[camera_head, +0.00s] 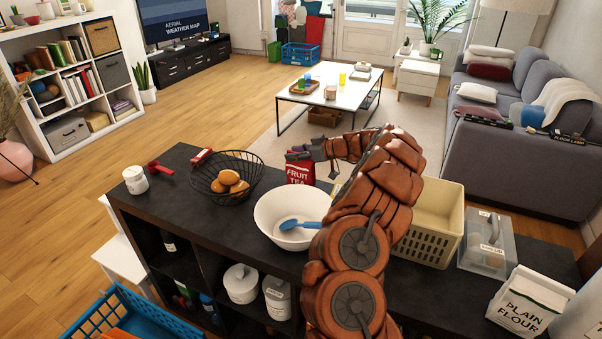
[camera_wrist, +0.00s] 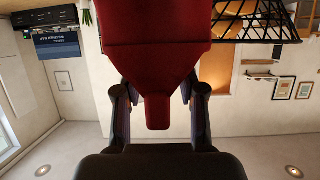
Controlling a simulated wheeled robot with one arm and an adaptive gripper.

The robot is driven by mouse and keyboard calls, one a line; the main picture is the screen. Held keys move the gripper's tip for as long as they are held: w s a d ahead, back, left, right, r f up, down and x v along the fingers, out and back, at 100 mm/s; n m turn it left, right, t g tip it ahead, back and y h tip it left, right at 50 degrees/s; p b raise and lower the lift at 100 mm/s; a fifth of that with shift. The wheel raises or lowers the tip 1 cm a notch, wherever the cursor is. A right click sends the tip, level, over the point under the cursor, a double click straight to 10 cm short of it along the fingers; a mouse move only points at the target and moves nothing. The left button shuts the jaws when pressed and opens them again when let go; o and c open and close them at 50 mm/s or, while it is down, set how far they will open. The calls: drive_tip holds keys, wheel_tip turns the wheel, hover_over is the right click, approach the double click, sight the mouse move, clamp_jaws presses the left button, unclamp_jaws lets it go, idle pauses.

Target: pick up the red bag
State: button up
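The red bag (camera_head: 299,170) is labelled "FRUIT TEA" and appears upright near the far edge of the dark shelf top, left of my arm in the head view. In the wrist view the red bag (camera_wrist: 160,35) fills the top middle, and its narrow tab points down between my fingers. My gripper (camera_wrist: 160,92) has one finger on each side of the bag's tapering end. The fingertips meet the bag's outline, with gaps beside the tab; whether they press on it is unclear. My gripper (camera_head: 312,150) is at the bag's top in the head view.
A white bowl (camera_head: 270,215) with a blue spoon (camera_head: 300,225) stands in front of the bag. A black wire basket (camera_head: 211,184) with bread rolls is left. A cream crate (camera_head: 425,245), a clear-lidded box (camera_head: 487,250) and plain flour (camera_head: 528,300) are right.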

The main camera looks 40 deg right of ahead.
drive_tip(key=c, duration=0.7)
clamp_jaws()
